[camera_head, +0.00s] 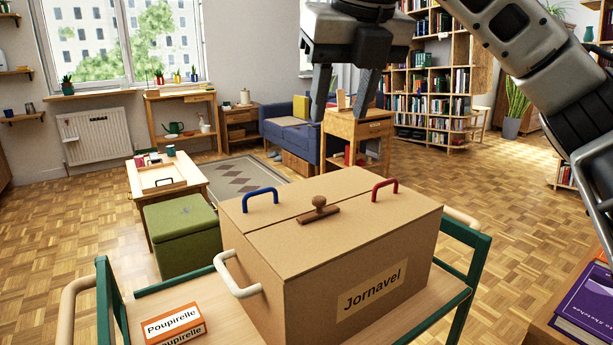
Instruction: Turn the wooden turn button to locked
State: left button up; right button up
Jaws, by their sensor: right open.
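The wooden turn button (318,212), a small brown bar with a round knob, sits on top of a cardboard box (300,310) labelled "Jornavel". It lies close to the seam between the two lid flaps, its bar roughly along the seam. A blue handle (260,195) stands on the left flap and a red handle (385,184) on the right one. My right gripper (341,112) hangs above and beyond the button in the picture, fingers pointing down, open and empty, apart from the box. My left gripper is not in view.
The box stands on a green-framed trolley (468,262) with a wooden top. An orange "Poupirelle" box (173,325) lies at its front left. A white handle (238,277) juts from the box's left side. A purple book (588,305) lies at the right edge.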

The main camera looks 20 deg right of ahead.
jog(key=b, duration=0.2)
send_near(319, 198)
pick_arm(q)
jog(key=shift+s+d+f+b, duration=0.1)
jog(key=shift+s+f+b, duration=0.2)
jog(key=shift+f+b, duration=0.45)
pick_arm(e)
jog(key=x, duration=0.7)
jog(key=shift+w+f, duration=0.15)
jog(key=shift+f, duration=0.15)
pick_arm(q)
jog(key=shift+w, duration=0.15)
pick_arm(e)
grip_shut()
